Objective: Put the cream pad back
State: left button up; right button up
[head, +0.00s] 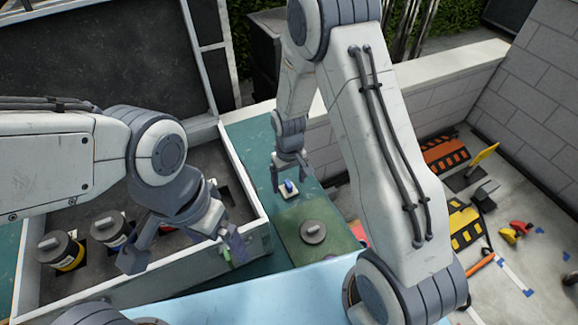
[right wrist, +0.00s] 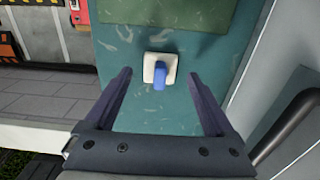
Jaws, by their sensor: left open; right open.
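The cream pad (head: 287,191) is a small square block with a blue knob on top. In the right wrist view the cream pad (right wrist: 150,66) lies ahead, between the lines of the two fingers. My right gripper (head: 290,176) is open and empty just above the pad; in the right wrist view the gripper (right wrist: 158,95) has nothing between its fingers. My left gripper (head: 187,252) is open over the front of the grey case (head: 262,215), with nothing visible between its fingers.
Several canisters with grey handles, one yellow-banded (head: 62,252), stand in the case's dark foam. A round grey lidded piece (head: 313,232) sits on a green mat (head: 345,238) close to the pad. A low wall (head: 425,95) stands behind the table.

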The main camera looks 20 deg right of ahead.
aim_at(289, 184)
notch_tip(289, 184, up, 10)
jog(key=b, duration=0.1)
jog(key=shift+f, duration=0.15)
notch_tip(289, 184, down, 11)
jog(key=shift+w+f+p, duration=0.1)
jog(key=shift+f+p, duration=0.1)
jog(key=shift+p, duration=0.55)
jog(key=shift+r, duration=0.6)
